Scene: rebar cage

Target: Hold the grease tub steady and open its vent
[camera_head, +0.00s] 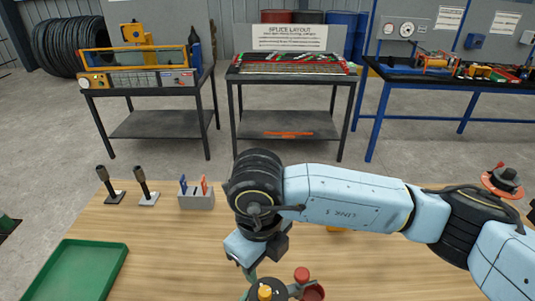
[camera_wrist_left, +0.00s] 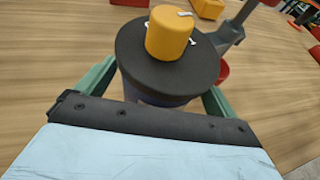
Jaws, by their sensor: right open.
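The grease tub (camera_wrist_left: 160,95) has a wide black lid (camera_wrist_left: 150,62) with a yellow cap (camera_wrist_left: 170,35) on top and small white tabs beside the cap. In the head view its black lid (camera_head: 281,291) and yellow cap (camera_head: 265,292) show at the bottom edge. In the left wrist view my left gripper (camera_wrist_left: 158,88) has its green fingers on both sides of the tub, below the lid, and appears shut on it. The lid partly hides the fingertips. My right gripper (camera_head: 256,270) is open, pointing down just above and behind the lid.
A red knob (camera_head: 302,274) and a red cup (camera_head: 314,292) are close right of the tub. A green tray (camera_head: 85,270) lies front left. A grey holder (camera_head: 196,198) and two dark upright tools (camera_head: 143,186) stand behind it. My right arm crosses the table's right side.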

